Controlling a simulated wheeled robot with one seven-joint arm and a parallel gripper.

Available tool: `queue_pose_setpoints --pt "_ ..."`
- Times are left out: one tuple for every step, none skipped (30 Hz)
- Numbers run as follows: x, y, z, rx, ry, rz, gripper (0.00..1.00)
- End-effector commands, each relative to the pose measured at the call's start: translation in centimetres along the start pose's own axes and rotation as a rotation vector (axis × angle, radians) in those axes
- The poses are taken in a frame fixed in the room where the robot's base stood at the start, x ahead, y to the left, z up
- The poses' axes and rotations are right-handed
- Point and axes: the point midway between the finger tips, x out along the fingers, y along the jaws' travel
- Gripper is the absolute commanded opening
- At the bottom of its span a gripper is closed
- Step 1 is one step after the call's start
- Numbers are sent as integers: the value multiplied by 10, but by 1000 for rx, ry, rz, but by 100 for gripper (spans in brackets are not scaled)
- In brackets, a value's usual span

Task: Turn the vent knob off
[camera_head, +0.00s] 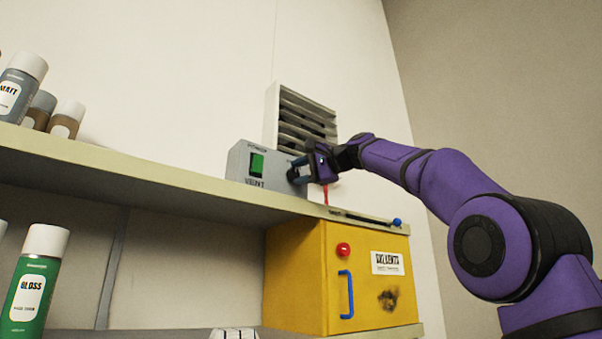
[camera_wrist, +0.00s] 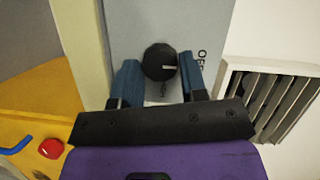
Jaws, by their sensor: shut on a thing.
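The vent knob (camera_wrist: 160,62) is a round black knob with a white pointer line. It sits on the face of a grey control box (camera_head: 238,160). In the wrist view the pointer lies toward the right, where part of an "OFF" label (camera_wrist: 201,62) shows. My gripper (camera_head: 296,172) is at the right end of the box. Its blue fingers (camera_wrist: 159,66) stand on either side of the knob and are shut on it. In the head view my gripper mostly hides the knob. A green switch (camera_head: 256,164) is on the box's left part.
The box stands on a pale shelf (camera_head: 130,170) below a slatted wall vent (camera_head: 302,115). A yellow solvents cabinet (camera_head: 298,275) with a blue handle (camera_head: 346,294) and a red button (camera_head: 343,249) is underneath. Spray cans (camera_head: 20,85) stand at the left. A thin rod (camera_head: 362,217) lies near the shelf edge.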

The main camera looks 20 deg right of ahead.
Motion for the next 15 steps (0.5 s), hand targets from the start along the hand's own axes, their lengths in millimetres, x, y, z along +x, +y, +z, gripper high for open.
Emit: queue_pose_setpoints --pt "1 2 0 -2 -2 5 16" --pt "1 2 0 -3 -2 6 16" --pt "1 2 0 -3 -2 6 16" --pt "1 2 0 -4 -2 6 16" --pt "1 2 0 -3 -2 6 16" --pt "1 2 0 -3 -2 6 16" --pt "1 2 0 -3 -2 6 16" --pt "1 2 0 -3 -2 6 16" --pt "1 2 0 -3 -2 6 16" --pt "1 2 0 -3 -2 6 16" --pt "1 2 0 -3 -2 6 16" --pt "1 2 0 -3 -2 6 49" --pt "1 2 0 -3 -2 6 56" --pt "1 2 0 -3 -2 5 63" --pt "1 1 0 -3 -2 5 65"
